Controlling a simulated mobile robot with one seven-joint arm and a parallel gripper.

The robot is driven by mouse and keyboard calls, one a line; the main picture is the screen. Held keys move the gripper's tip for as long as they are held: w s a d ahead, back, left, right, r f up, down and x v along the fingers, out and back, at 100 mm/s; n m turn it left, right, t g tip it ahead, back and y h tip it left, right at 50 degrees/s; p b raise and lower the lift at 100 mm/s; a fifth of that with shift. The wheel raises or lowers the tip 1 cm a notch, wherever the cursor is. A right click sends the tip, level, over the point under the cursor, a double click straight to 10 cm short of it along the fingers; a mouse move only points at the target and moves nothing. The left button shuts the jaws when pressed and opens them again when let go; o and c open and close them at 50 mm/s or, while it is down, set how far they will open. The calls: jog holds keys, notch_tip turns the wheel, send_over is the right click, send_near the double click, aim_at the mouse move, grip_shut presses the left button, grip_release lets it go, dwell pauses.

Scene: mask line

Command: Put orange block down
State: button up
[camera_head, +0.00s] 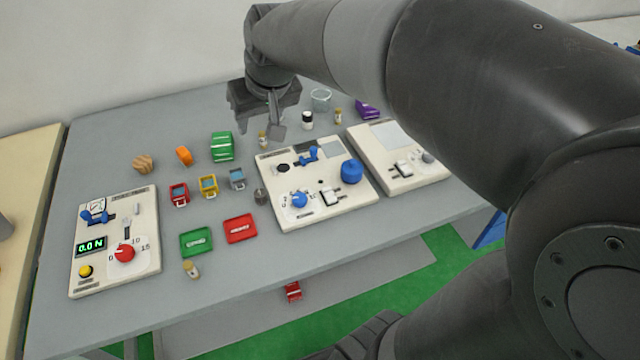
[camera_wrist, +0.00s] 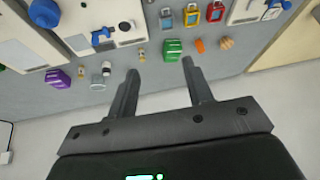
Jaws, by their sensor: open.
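The orange block (camera_head: 184,155) lies on the grey table, between a round wooden piece and a green box. It also shows in the wrist view (camera_wrist: 199,45), just right of the green box. My gripper (camera_head: 262,120) is above the back of the table, to the right of the orange block and apart from it. In the wrist view its two fingers (camera_wrist: 158,66) are spread with nothing between them. The gripper is open and empty.
The wooden piece (camera_head: 143,163) and green box (camera_head: 222,147) flank the block. Control panels (camera_head: 115,240) stand left and centre (camera_head: 316,187). Small red, yellow and grey bins (camera_head: 208,186) sit in front. Green (camera_head: 196,242) and red (camera_head: 240,228) trays lie near the front edge. The back-left tabletop is clear.

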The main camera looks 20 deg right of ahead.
jog(key=s+d+f, duration=0.1)
jog(key=s+d, duration=0.1)
jog(key=s, duration=0.7)
jog(key=s+d+f+m+h, duration=0.1)
jog(key=s+d+f, duration=0.1)
jog(key=s, duration=0.6)
jog(key=shift+s+d+m+t+h, duration=0.3)
jog(key=shift+s+d, duration=0.05)
jog(key=shift+d, duration=0.2)
jog(key=shift+o, duration=0.4)
